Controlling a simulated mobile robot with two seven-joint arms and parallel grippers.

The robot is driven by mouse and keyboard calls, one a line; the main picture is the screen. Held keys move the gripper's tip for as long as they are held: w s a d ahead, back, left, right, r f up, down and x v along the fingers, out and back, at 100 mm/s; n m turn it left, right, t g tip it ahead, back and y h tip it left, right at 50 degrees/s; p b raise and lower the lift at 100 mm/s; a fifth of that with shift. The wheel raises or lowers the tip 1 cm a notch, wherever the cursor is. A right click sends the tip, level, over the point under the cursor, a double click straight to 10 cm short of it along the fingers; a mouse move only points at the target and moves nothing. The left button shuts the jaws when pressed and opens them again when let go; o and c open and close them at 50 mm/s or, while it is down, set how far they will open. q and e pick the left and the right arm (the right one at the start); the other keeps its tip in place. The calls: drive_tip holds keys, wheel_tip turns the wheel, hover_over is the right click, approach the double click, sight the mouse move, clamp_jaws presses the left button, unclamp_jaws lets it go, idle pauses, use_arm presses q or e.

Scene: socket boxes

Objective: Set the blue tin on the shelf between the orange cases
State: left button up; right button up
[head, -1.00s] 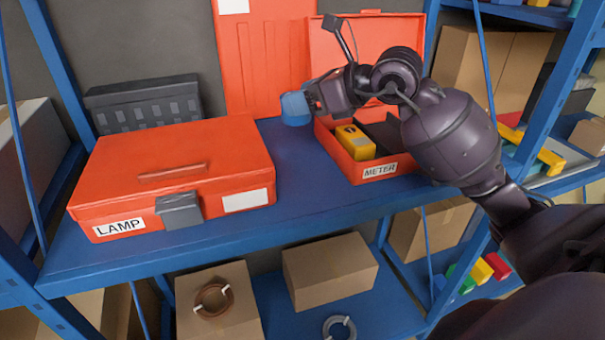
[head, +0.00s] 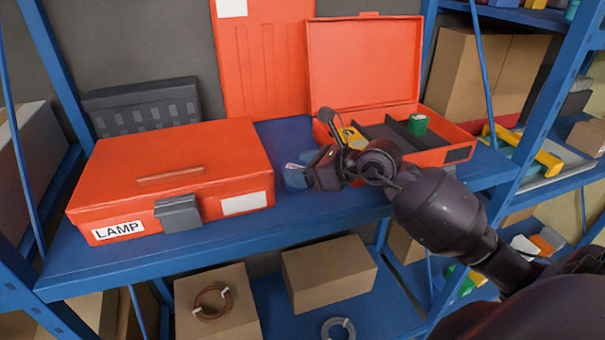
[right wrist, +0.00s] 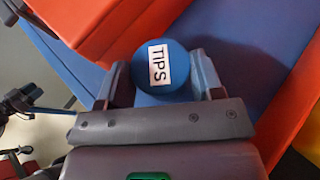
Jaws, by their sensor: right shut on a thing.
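The blue tin (right wrist: 163,70), with a white TIPS label on its end, is between the fingers of my right gripper (right wrist: 163,88) in the right wrist view. In the head view the tin (head: 294,176) shows small at the tip of my right gripper (head: 303,176), over the blue shelf (head: 225,228) in the gap between the cases. I cannot tell whether the tin touches the shelf. The closed orange LAMP case (head: 110,185) is on the left. The open orange case (head: 362,62) is on the right, partly hidden by my right arm. My left gripper is out of view.
The open case holds a yellow device (head: 352,137) and a green item (head: 417,124). A dark grey box (head: 145,107) stands behind the LAMP case. Cardboard boxes (head: 328,272) and coiled rings are on the lower shelf. A strip of bare shelf lies between the cases.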

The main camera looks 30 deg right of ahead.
drive_tip(key=shift+f, duration=0.7)
drive_tip(key=shift+f, duration=0.15)
drive_tip(key=o, duration=1)
